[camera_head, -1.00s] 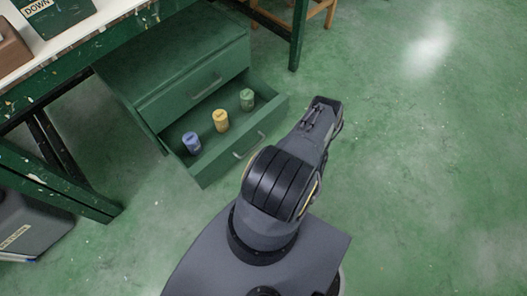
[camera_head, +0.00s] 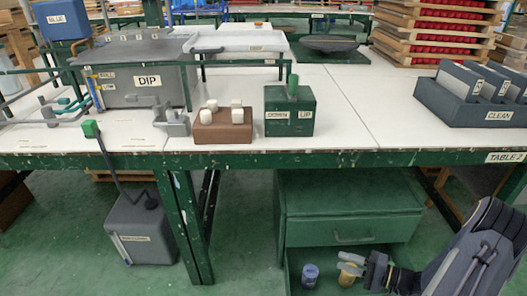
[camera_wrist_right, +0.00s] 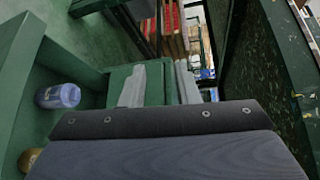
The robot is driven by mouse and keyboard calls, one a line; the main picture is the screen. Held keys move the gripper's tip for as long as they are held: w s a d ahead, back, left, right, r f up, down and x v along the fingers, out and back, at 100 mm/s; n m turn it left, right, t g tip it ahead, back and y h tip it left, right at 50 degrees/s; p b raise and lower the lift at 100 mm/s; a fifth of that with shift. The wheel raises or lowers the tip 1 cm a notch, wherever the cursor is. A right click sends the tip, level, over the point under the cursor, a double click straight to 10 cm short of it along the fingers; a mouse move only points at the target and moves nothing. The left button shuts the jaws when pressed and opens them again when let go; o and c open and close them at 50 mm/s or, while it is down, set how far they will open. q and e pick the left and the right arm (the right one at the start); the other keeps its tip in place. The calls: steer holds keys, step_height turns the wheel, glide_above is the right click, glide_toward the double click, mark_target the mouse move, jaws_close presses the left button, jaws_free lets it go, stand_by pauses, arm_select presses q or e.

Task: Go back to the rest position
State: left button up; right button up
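My right gripper (camera_head: 368,268) is low at the right in the head view, above or beside the open lower drawer (camera_head: 327,257) of the green cabinet. Its fingers point left and overlap the yellow jar (camera_head: 347,275); I cannot tell whether they touch it or are open. The blue jar (camera_head: 310,275) stands left of the yellow one. The blue jar (camera_wrist_right: 58,96) and part of the yellow jar (camera_wrist_right: 30,160) show at the left there. My left gripper is not in view.
A grey container (camera_head: 140,232) stands on the floor. Table legs flank the cabinet.

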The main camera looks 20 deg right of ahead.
steer(key=s+a+r+n+g, duration=0.4)
steer(key=a+r+n+g, duration=0.3)
steer(key=a+r, duration=0.7)
steer(key=s+a+r+n+t+h, duration=0.1)
steer(key=s+a+r+n+h, duration=0.1)
steer(key=s+r+h, duration=0.75)
step_height(320, 180, up, 28)
steer(key=s+y+p, duration=0.1)
steer(key=y+p, duration=0.1)
steer(key=p, duration=2.8)
steer(key=shift+s+r, duration=0.2)
steer(key=shift+s, duration=0.2)
steer(key=shift+d, duration=0.1)
